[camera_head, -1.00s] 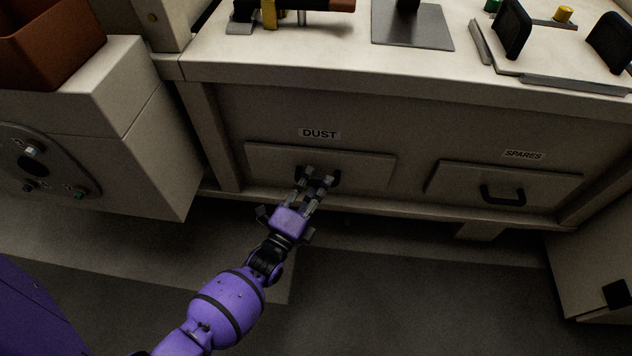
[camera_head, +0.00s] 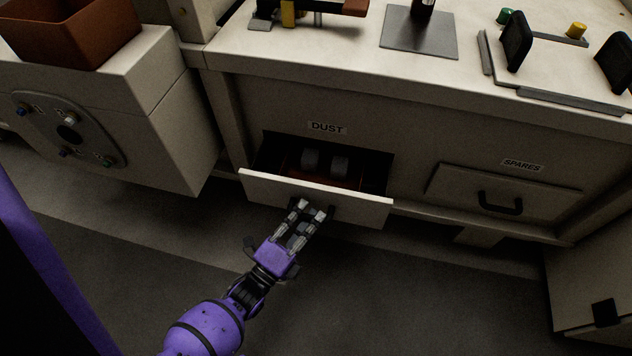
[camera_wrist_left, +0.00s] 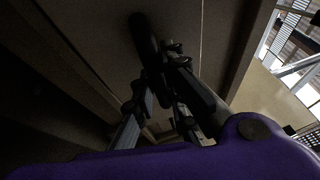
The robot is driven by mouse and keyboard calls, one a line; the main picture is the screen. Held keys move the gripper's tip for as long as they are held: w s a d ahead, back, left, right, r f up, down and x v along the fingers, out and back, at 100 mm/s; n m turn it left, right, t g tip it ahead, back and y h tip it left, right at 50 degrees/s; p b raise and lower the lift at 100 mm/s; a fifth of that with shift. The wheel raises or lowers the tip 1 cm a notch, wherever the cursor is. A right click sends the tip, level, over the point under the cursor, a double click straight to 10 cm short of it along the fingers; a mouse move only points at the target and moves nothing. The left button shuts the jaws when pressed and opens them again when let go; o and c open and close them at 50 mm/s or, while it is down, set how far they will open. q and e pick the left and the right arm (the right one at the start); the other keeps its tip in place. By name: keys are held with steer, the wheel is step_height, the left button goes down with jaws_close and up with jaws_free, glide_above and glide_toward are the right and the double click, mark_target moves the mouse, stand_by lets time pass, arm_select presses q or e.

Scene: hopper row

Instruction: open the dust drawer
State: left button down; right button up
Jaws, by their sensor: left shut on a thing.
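The dust drawer (camera_head: 360,205), under the DUST label (camera_head: 327,127), stands partly pulled out of the bench front. Its inside shows, with two small grey pieces and a brown surface in it. My left gripper (camera_head: 312,208) is at the drawer's front and shut on its dark handle. The handle is mostly hidden by the fingers in the head view. In the left wrist view the dark handle (camera_wrist_left: 147,45) runs between the fingers of my left gripper (camera_wrist_left: 165,85). My right gripper is not in view.
The closed SPARES drawer (camera_head: 505,195) with a black handle is to the right. A grey cabinet (camera_head: 165,120) with a knob panel and a brown bin (camera_head: 75,35) on top stands at the left. The floor (camera_head: 400,300) before the drawer is clear.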

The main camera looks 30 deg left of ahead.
arm_select(q)
steer(key=s+d+p, duration=0.1)
steer(key=s+d, duration=0.2)
steer(key=s, duration=0.7)
steer(key=shift+a, duration=0.1)
steer(key=c, duration=1.7)
jaws_free()
steer(key=shift+c, duration=0.2)
steer(key=v, duration=1.2)
steer(key=shift+f, duration=0.15)
